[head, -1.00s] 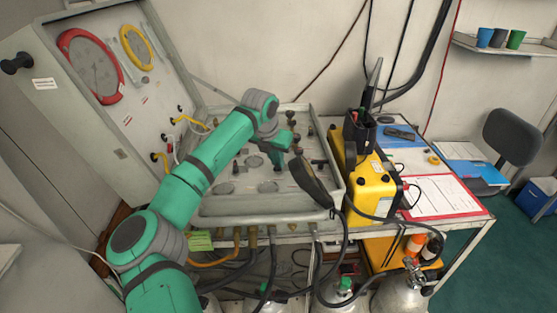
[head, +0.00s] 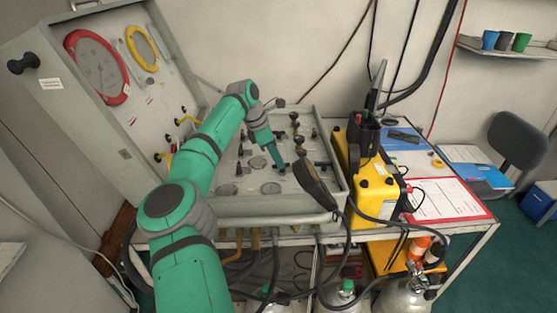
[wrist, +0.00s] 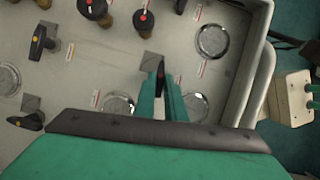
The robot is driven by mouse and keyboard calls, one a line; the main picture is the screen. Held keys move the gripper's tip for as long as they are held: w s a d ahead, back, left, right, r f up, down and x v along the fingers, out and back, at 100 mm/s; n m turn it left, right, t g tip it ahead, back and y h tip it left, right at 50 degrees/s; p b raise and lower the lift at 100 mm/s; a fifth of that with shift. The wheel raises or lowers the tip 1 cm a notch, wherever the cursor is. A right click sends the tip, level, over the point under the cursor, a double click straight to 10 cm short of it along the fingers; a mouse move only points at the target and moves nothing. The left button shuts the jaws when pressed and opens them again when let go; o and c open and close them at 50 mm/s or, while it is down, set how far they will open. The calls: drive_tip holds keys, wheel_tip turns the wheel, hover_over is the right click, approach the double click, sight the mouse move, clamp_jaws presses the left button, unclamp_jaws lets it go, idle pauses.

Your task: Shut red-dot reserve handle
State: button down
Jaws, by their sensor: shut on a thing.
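My gripper (wrist: 161,100) is low over the sloped grey panel, its two green fingers shut on a dark handle (wrist: 161,70). This handle stands at a grey square plate, and no red dot can be made out on it. In the head view my gripper (head: 281,168) reaches down to the right half of the panel (head: 225,207), and the fingertips are too small to read. Other black handles (wrist: 40,42) stand on the panel, one (wrist: 28,122) at the lower left of the wrist view. Two dark knobs with red tops (wrist: 143,19) are beyond the fingers.
Round gauges (wrist: 212,40) lie flush in the panel, by its raised right rim (wrist: 246,62). A black handset (head: 316,185) hangs at the panel's right edge, beside a yellow case (head: 377,193). The open lid (head: 105,70) stands at the left. Hoses hang below the front.

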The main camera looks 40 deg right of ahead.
drive_tip(key=shift+d+m+g, duration=0.2)
drive_tip(key=shift+m+g, duration=0.1)
drive_tip(key=shift+m, duration=0.5)
drive_tip(key=shift+w+a, duration=0.1)
drive_tip(key=shift+w, duration=0.15)
drive_tip(key=shift+s+d, duration=0.25)
drive_tip(key=shift+w+a, duration=0.1)
drive_tip(key=c, duration=1.8)
unclamp_jaws()
drive_tip(key=shift+a, duration=0.25)
drive_tip(key=shift+r, duration=0.1)
drive_tip(key=v, duration=1)
drive_tip(key=shift+w+r, duration=0.1)
drive_tip(key=shift+r, duration=0.2)
